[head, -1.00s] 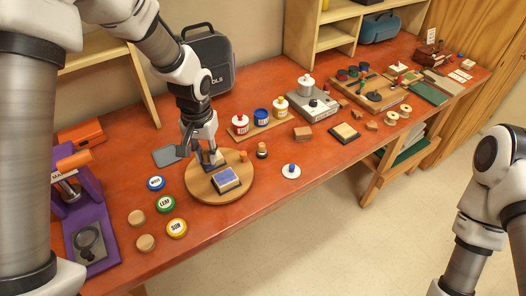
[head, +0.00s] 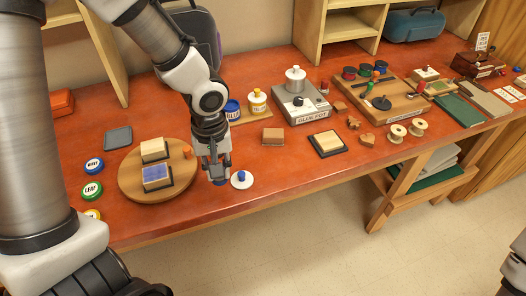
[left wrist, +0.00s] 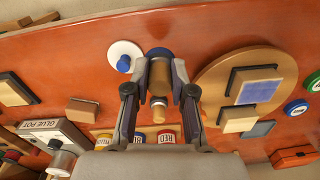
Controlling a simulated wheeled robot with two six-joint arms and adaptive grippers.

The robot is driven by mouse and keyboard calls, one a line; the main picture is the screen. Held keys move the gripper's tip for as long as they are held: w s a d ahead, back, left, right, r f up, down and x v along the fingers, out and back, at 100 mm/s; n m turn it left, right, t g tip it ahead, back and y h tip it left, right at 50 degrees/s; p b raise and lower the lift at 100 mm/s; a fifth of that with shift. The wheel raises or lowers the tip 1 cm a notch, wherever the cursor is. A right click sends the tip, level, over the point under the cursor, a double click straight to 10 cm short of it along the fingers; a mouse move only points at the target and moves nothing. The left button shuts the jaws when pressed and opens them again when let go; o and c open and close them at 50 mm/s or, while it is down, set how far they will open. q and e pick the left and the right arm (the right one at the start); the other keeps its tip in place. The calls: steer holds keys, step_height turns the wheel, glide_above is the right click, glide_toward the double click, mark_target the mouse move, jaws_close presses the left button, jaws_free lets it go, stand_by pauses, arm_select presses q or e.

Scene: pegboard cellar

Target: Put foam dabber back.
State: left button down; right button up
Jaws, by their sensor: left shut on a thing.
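My left gripper (head: 217,160) is shut on the foam dabber (head: 220,181), just left of a small white disc with a blue knob (head: 241,180). Most of the dabber is hidden by the fingers in the head view; its dark blue end shows below them. In the left wrist view the dabber (left wrist: 158,75) sits between the fingers, with a wooden handle towards the camera and a dark blue far end. Whether it touches the table is unclear.
A round wooden board (head: 128,182) carrying blocks stands left of the gripper. Paint jars (head: 257,101), a brown block (head: 273,137) and a dark-edged pad (head: 328,144) stand behind and right. Bare red tabletop lies in front of the disc.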

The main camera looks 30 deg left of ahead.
arm_select(q)
steer(key=shift+a+f, duration=0.1)
steer(key=shift+a, duration=0.1)
steer(key=w+a+p, duration=0.1)
steer(key=w+p, duration=0.1)
steer(key=w, duration=0.2)
steer(key=w+a+p, duration=0.1)
steer(key=w+p, duration=0.1)
steer(key=w, duration=0.3)
steer(key=w+a+f+p, duration=0.1)
steer(key=w+p, duration=0.1)
steer(key=w, duration=0.3)
steer(key=shift+w+a, duration=0.1)
steer(key=shift+w, duration=0.15)
steer(key=f, duration=0.2)
steer(key=f+p, duration=0.1)
steer(key=shift+w+a+f+p, duration=0.1)
steer(key=shift+w+f+p, duration=0.2)
steer(key=shift+w+f, duration=0.05)
steer(key=shift+f, duration=0.15)
arm_select(e)
step_height(320, 180, up, 7)
steer(key=shift+s+a, duration=0.3)
arm_select(q)
steer(key=c, duration=1)
jaws_free()
